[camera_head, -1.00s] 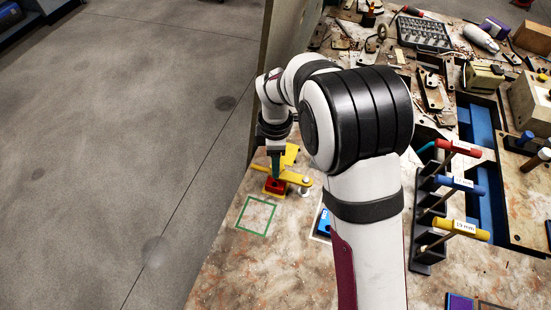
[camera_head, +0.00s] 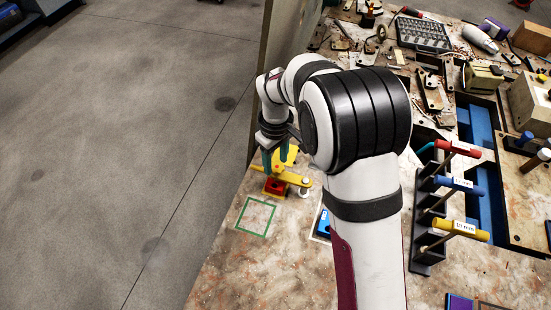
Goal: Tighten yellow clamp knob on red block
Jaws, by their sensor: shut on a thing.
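A red block (camera_head: 274,187) sits under the arm of a yellow clamp (camera_head: 294,178) on the bench, just beyond a green square outline. My gripper (camera_head: 274,170) points down from above onto the clamp. Its two teal fingers show side by side, shut on the yellow clamp knob above the red block. The fingers hide most of the knob, so their exact contact is hard to see. Another yellow part of the clamp (camera_head: 291,155) shows behind the fingers.
A dark rack holds T-handled tools with red (camera_head: 458,148), blue (camera_head: 461,184) and yellow (camera_head: 462,229) grips at right. A blue block (camera_head: 323,224) lies beside my arm. The green outline (camera_head: 256,217) is empty. An upright panel (camera_head: 281,70) stands behind the gripper.

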